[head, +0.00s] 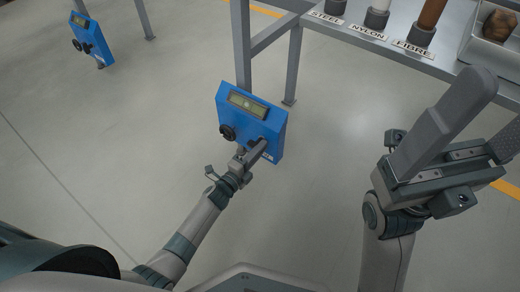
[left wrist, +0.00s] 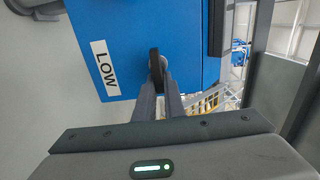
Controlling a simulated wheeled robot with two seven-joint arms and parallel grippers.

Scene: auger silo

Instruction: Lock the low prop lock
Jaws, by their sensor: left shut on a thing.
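The low prop lock is a blue box (head: 272,118) on a grey post, with a small display (head: 248,104) and a round black knob (head: 227,132) on its face. In the left wrist view its blue face (left wrist: 135,30) carries a white "LOW" label (left wrist: 105,68). My left gripper (head: 263,144) reaches the lower right of the face. It is shut on a small black handle (left wrist: 155,68), which stands between the fingertips; the fingers partly hide it. My right gripper (head: 497,118) is at the right, away from the box, its fingers apart and nothing seen between them.
Another blue box (head: 91,40) stands at the far upper left. A grey shelf (head: 458,68) at upper right holds rods labelled STEEL, NYLON and FIBRE. A tray (head: 480,52) there holds a brown lump (head: 500,24). Grey frame legs (head: 295,65) stand behind the near box. The floor left of it is clear.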

